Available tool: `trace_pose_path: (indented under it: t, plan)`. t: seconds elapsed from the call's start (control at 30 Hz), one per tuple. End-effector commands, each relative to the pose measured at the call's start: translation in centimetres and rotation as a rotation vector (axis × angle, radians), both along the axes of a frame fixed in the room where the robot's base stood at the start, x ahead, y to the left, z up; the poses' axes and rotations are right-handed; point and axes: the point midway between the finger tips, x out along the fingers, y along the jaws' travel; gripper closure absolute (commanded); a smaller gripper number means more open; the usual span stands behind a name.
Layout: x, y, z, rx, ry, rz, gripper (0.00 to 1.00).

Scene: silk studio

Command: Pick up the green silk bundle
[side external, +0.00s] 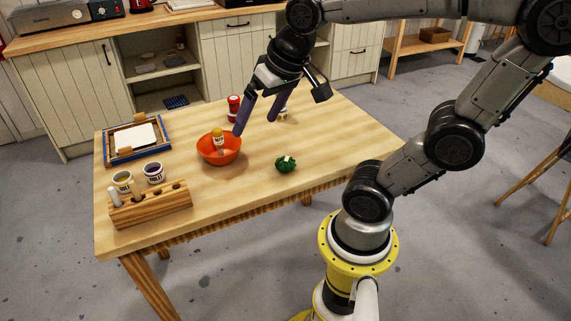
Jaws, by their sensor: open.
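The green silk bundle (286,164) lies on the wooden table, right of the orange bowl and near the table's front right edge. It is small and crumpled, with a pale patch on top. My gripper (260,126) hangs over the far part of the table, pointing down, with its two dark fingers spread apart. It is empty and stands apart from the bundle, up and to the left of it in the picture. The left finger's tip overlaps the bowl's right rim in this view; I cannot tell whether it touches.
The orange bowl (213,150) holds a small yellow-capped bottle (218,138). A red-topped jar (234,103) stands behind it. Labelled pots (154,173), a wooden rack (150,208) and a blue-edged framed screen (115,154) are at the left. The table (330,140) is clear around the bundle.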

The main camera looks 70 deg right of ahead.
Motion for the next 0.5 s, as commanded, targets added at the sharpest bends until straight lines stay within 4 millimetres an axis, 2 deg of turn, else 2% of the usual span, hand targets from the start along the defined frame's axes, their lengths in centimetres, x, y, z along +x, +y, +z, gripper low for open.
trace_pose_path:
  t: [0.1,0.23,0.33,0.4,0.5]
  plan:
    - [3.0,-3.9,-1.4,0.046,0.078,-0.196,0.00]
    - [5.1,-9.6,-4.4,0.103,0.172,-0.425,0.00]
    - [5.4,-14.0,-7.3,0.147,0.245,-0.578,0.00]
    - [4.8,-16.7,-9.4,0.174,0.293,-0.659,0.00]
    - [3.5,-19.3,-12.0,0.209,0.350,-0.742,0.00]
